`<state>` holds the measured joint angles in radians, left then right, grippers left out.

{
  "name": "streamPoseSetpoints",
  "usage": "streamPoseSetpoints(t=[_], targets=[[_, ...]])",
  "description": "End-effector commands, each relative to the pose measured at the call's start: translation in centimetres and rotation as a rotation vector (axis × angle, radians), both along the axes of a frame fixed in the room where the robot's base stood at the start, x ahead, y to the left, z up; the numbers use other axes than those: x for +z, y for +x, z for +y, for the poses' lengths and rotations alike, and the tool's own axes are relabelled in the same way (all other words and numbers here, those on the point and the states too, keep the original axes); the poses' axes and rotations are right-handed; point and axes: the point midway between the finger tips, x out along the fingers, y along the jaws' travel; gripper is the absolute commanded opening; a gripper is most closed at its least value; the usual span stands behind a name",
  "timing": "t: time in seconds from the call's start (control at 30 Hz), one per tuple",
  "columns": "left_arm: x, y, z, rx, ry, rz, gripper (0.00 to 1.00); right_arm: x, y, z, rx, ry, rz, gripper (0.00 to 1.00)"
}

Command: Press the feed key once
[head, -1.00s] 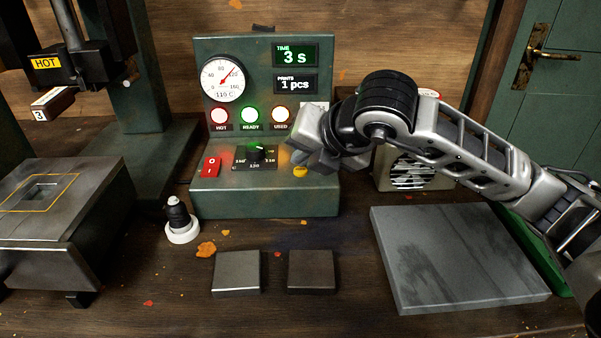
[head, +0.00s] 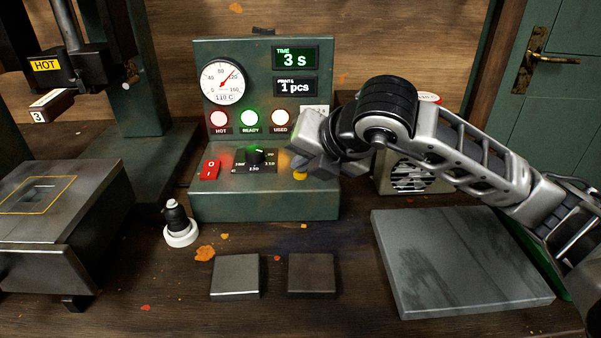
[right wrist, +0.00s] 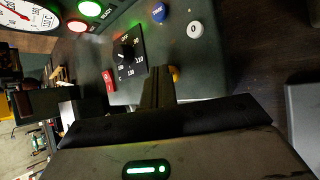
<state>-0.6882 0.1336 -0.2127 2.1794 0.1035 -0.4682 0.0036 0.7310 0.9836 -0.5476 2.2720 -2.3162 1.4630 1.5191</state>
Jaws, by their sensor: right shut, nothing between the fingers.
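The green control box (head: 265,203) stands at the back of the bench. A yellow key (head: 300,174) sits at the right of its sloped panel, partly hidden by my right gripper (head: 297,161). I cannot read a label on the key. My right gripper is shut and empty, its tips right by the yellow key; I cannot tell whether they touch. In the right wrist view the closed fingers (right wrist: 158,82) point at the panel, with the yellow key (right wrist: 174,75) just beside them. A blue key (right wrist: 159,12) and a white key (right wrist: 194,30) also show there. My left gripper is not in view.
The panel also has a red rocker switch (head: 210,169) and a black dial (head: 255,156). A hot press (head: 60,200) stands at left. Two dark square plates (head: 235,277) (head: 311,275) and a grey slab (head: 455,262) lie in front.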

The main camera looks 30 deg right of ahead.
Motion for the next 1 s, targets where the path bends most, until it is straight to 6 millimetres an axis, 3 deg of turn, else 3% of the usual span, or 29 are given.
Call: streamPoseSetpoints(t=[0.77,1.0], targets=[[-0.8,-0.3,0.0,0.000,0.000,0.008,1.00,-0.4,0.0,0.0,0.001,0.000,0.002,0.00],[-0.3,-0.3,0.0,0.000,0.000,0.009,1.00,0.5,0.0,0.0,0.000,0.000,0.001,0.00]])
